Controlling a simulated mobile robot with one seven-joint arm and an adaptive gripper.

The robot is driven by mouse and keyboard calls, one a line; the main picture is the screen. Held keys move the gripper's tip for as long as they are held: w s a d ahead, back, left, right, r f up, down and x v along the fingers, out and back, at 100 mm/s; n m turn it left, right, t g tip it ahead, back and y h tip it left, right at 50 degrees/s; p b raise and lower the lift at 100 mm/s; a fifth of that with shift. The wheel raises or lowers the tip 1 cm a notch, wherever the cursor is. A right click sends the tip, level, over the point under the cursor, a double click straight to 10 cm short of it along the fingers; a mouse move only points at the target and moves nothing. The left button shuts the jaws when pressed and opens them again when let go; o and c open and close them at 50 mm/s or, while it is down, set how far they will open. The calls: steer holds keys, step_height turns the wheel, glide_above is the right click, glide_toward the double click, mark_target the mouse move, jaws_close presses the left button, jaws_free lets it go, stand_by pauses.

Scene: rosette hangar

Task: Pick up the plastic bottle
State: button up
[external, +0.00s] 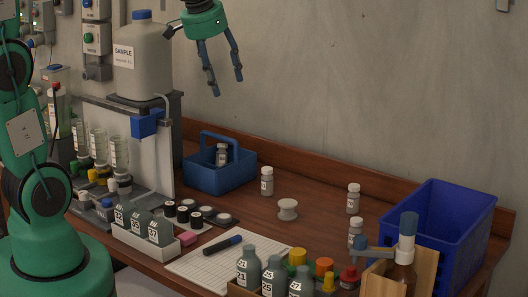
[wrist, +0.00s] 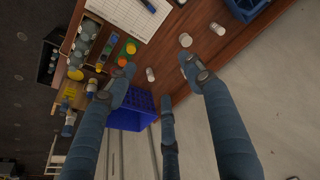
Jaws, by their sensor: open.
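Several bottles are in view, and I cannot tell which one the task names. In the external view, small grey bottles with pale caps stand on the bench: one near the blue carrier (external: 267,182), one at the right (external: 353,199), one below it (external: 356,232). Another small bottle (external: 222,155) is inside the carrier. Grey numbered bottles (external: 248,266) stand at the front edge. A large jug labelled SAMPLE (external: 143,60) stands at the back left. My gripper (external: 226,86) is open and empty, high above the bench; its fingers also show in the wrist view (wrist: 155,88).
A blue crate (external: 455,222) stands at the bench's right end. The blue carrier (external: 208,181) has a raised handle. Bare wood lies around the spool.

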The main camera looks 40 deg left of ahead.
steer(key=w+d+f+m+p, duration=0.15)
steer(key=w+d+f, duration=0.3)
steer(key=w, duration=0.45)
steer(key=m+g+p, duration=0.2)
steer(key=g+p, duration=0.2)
steer(key=p, duration=0.1)
glide_above(355, 219)
steer(key=shift+y, duration=0.3)
step_height(355, 219, down, 27)
steer(key=shift+s+a+r, duration=0.1)
steer(key=shift+s+r, duration=0.05)
steer(key=shift+d+f, duration=0.2)
steer(key=shift+f, duration=0.3)
steer(key=shift+f, duration=0.1)
steer(key=shift+f, duration=4.2)
